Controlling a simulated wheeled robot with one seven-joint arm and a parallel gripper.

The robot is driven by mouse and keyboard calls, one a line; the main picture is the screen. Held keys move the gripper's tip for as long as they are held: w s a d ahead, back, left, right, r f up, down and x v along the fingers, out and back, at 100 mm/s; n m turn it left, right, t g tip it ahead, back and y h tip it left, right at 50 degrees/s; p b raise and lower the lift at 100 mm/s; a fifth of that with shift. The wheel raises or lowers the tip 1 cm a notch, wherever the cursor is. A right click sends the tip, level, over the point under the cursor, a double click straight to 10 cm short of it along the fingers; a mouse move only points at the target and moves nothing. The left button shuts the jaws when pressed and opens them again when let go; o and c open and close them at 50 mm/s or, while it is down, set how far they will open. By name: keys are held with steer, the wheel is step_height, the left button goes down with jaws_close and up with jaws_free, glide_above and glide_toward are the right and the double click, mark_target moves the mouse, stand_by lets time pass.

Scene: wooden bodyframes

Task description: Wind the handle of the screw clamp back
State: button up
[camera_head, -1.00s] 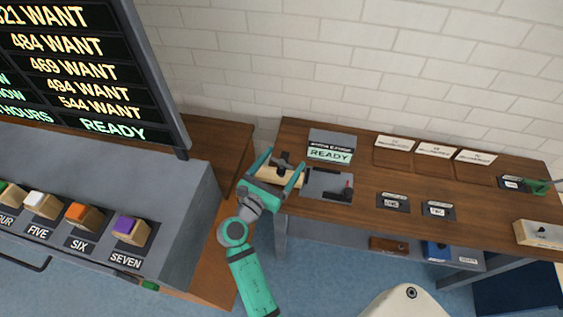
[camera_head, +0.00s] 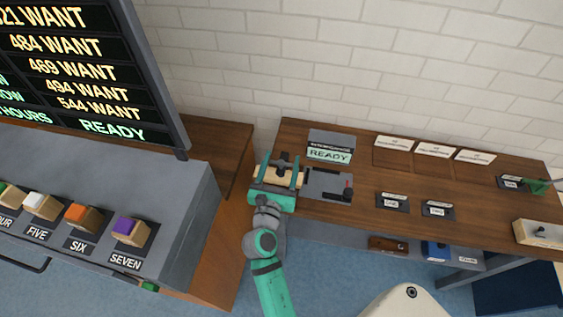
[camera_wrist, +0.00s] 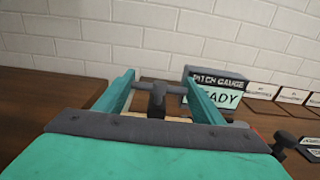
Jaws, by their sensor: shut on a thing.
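The screw clamp (camera_head: 284,167) is dark, with a T-shaped handle, and sits with a pale wooden block (camera_head: 265,181) near the left end of the brown workbench. In the wrist view its dark crossbar handle (camera_wrist: 158,88) lies level between my two teal fingers. My gripper (camera_head: 282,158) is shut on the handle, one finger at each end of the bar. The gripper's fingers also show in the wrist view (camera_wrist: 159,80), pointing toward the back wall. The lower part of the clamp is hidden behind my gripper's palm.
Just right of the clamp are a grey plate with a small dark lever (camera_head: 330,187) and a pitch gauge sign reading READY (camera_head: 331,153). Several labelled plates and cards lie further right. A grey console (camera_head: 185,215) and a display board stand to the left. The white wall is behind.

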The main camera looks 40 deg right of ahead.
steer(key=shift+w+a+n+t+y, duration=0.1)
steer(key=shift+n+t+y, duration=1.8)
steer(key=shift+y, duration=0.4)
steer(key=shift+f+n+t+y, duration=0.1)
steer(key=shift+n+t+y, duration=0.5)
steer(key=shift+n+y, duration=0.45)
steer(key=shift+n+t+y, duration=0.3)
steer(key=shift+n+y, duration=0.05)
steer(key=shift+y, duration=0.6)
steer(key=shift+n+t+y, duration=0.4)
steer(key=shift+n+y, duration=1.3)
steer(key=shift+y, duration=0.9)
steer(key=shift+n+y, duration=1.1)
steer(key=shift+y, duration=0.6)
steer(key=shift+d+n+g+y, duration=0.2)
steer(key=shift+n+g+y, duration=0.15)
steer(key=shift+y, duration=0.25)
steer(key=shift+n+y, duration=0.25)
steer(key=shift+y, duration=0.05)
steer(key=shift+a, duration=0.1)
